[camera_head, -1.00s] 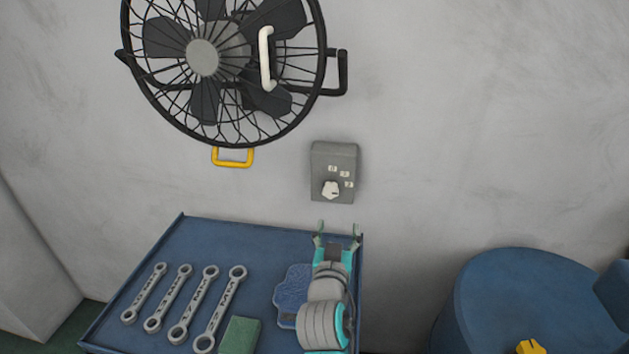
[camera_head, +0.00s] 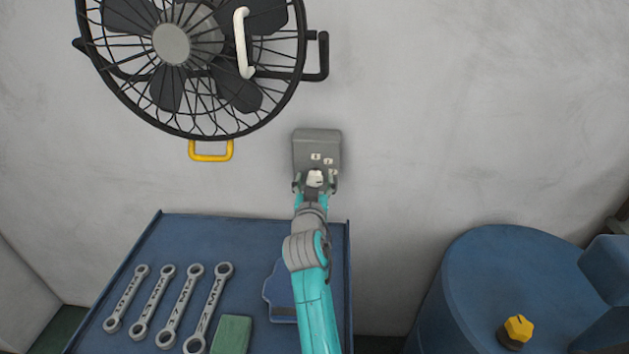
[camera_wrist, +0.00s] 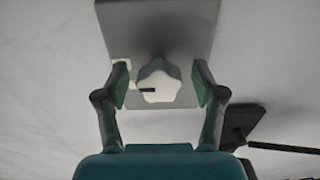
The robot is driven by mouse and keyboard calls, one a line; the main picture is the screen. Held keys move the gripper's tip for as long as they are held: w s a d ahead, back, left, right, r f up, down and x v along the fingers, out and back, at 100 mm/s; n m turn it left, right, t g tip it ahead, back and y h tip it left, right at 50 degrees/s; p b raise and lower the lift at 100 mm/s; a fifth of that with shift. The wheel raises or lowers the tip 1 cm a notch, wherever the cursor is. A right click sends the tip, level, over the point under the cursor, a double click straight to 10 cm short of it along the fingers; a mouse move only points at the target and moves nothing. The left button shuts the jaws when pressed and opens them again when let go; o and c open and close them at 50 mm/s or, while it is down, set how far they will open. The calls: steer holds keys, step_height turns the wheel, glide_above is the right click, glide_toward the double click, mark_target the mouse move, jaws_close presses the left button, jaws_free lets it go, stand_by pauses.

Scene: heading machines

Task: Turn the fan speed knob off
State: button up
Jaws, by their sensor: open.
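The fan speed knob (camera_head: 314,178) is a small white lobed knob low on a grey wall box (camera_head: 317,148) with small white labels. In the wrist view the knob (camera_wrist: 159,81) has a dark pointer mark toward the left. My gripper (camera_head: 315,184) is at the lower part of the box. In the wrist view my gripper (camera_wrist: 160,84) is open, with one green-padded finger on each side of the knob. Gaps show between the pads and the knob, so it is not gripped. The left finger partly covers a white label.
A blue bench (camera_head: 180,232) below holds several wrenches (camera_head: 207,305) and a green block (camera_head: 231,334). A blue rounded machine (camera_head: 480,285) with a yellow knob (camera_head: 518,328) stands right.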

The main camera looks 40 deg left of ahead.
steer(key=shift+w+a, duration=0.1)
steer(key=shift+w, duration=0.15)
steer(key=c, duration=1.2)
steer(key=shift+o, duration=0.2)
